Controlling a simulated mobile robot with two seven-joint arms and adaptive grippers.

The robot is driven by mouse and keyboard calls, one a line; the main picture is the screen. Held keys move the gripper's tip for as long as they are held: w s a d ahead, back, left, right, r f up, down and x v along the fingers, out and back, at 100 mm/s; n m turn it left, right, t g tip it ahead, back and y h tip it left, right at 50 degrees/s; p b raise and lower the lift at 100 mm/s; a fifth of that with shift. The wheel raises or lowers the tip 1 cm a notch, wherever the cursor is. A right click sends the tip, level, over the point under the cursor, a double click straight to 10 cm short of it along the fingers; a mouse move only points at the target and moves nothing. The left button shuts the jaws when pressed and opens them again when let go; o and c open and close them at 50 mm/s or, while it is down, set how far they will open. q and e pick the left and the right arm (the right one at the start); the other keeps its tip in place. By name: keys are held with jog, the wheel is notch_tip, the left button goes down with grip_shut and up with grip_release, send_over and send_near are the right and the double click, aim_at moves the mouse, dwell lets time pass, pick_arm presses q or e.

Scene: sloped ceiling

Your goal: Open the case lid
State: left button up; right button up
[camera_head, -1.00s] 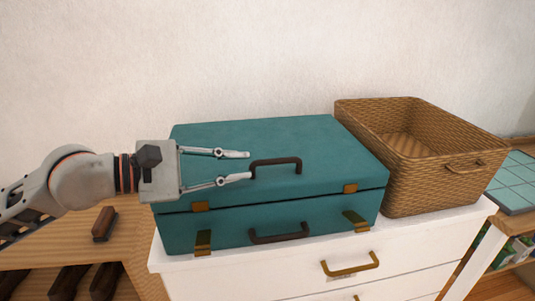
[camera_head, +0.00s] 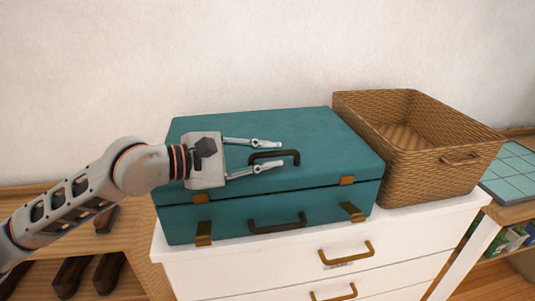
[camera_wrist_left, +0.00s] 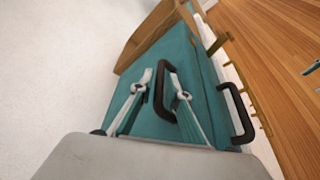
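The teal case (camera_head: 335,155) lies flat on a white drawer unit, its lid down with a thin dark seam along the front. A dark handle (camera_head: 289,153) stands on the lid, and a second handle (camera_head: 277,224) is on the front below the seam. My left gripper (camera_head: 273,156) is open, its fingers pointing right, one on each side of the left part of the lid handle. In the left wrist view the lid handle (camera_wrist_left: 165,82) shows between the two open fingertips. I cannot tell whether they touch it.
A woven basket (camera_head: 440,170) stands close against the case's right side. The white drawer unit (camera_head: 300,265) has brass pulls. A wooden shelf with dark shoes (camera_head: 72,272) is at the left. The wall is behind the case.

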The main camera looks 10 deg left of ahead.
pick_arm(q)
grip_shut()
jog(key=shift+r, duration=0.1)
pick_arm(e)
jog(key=shift+r, duration=0.1)
pick_arm(q)
jog(key=shift+w+r, duration=0.1)
jog(key=shift+r, duration=0.15)
jog(key=w+a+r+n+g+p, duration=0.1)
jog(key=w+r+p, duration=0.3)
jog(key=r, duration=0.4)
jog(key=w+a+r+n+g+p, duration=0.2)
jog(key=w+r+n+p, duration=0.2)
jog(key=r, duration=0.5)
jog(key=shift+w+a+r, duration=0.15)
jog(key=shift+w+a, duration=0.1)
jog(key=shift+w, duration=1)
pick_arm(e)
notch_tip(320, 180, up, 6)
jog(key=d, duration=0.2)
jog(key=shift+s+h, duration=0.15)
jog(key=shift+h, duration=0.15)
jog(key=shift+c, duration=0.3)
